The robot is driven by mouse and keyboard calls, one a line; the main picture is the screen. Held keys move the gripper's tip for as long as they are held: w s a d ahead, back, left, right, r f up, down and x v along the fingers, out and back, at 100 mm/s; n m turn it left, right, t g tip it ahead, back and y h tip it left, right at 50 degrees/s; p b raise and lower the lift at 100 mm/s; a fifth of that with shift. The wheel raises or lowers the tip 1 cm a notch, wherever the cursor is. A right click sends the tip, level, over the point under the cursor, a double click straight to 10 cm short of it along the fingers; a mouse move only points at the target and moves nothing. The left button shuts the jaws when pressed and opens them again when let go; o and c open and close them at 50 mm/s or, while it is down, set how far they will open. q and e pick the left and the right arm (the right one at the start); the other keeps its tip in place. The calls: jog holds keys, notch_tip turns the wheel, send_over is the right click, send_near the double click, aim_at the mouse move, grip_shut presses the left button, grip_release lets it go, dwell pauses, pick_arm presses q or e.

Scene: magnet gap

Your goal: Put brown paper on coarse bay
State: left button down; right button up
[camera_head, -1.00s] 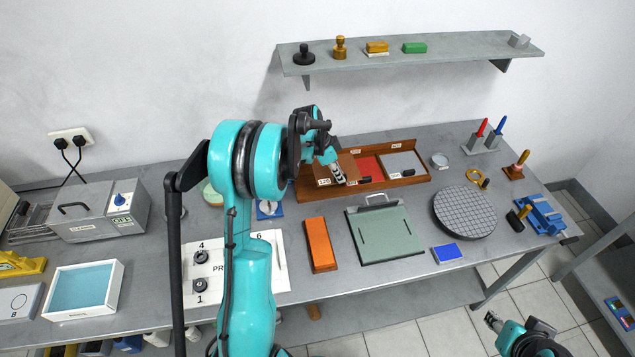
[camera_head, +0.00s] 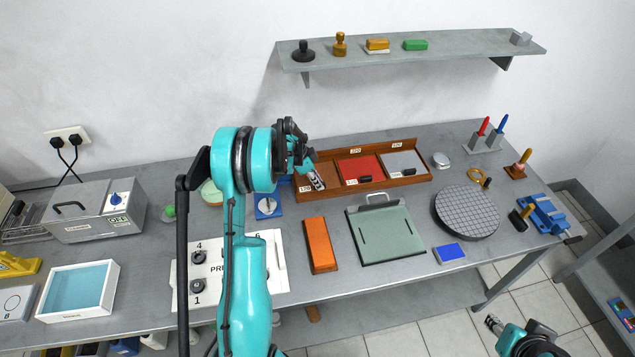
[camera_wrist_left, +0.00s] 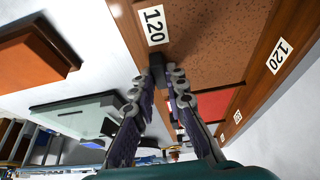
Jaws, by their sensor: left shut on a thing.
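The brown paper (camera_head: 329,170) is in the left bay of the wooden rack, marked 120, the coarse bay (camera_wrist_left: 122,12). It looks flat between the wooden rims; I cannot tell if it rests fully on the bay floor. It also shows in the left wrist view (camera_wrist_left: 215,40). My left gripper (camera_head: 318,184) is over the front of this bay. It is shut on a dark grip (camera_wrist_left: 157,68) at the paper's front edge. My right gripper (camera_head: 492,323) is low at the bottom right, away from the table; its fingers are too small to read.
Red paper (camera_head: 358,167) fills the middle bay and grey paper (camera_head: 400,162) the right one, each with a dark grip. An orange block (camera_head: 320,245), a green plate (camera_head: 388,235) and a round gridded disc (camera_head: 465,212) stand in front. A shelf (camera_head: 460,48) hangs above.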

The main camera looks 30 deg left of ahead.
pick_arm(q)
jog(key=shift+f, duration=0.1)
jog(key=shift+f, duration=0.15)
jog(key=c, duration=1.5)
grip_release()
jog(key=shift+c, duration=0.2)
jog(key=shift+r, duration=0.2)
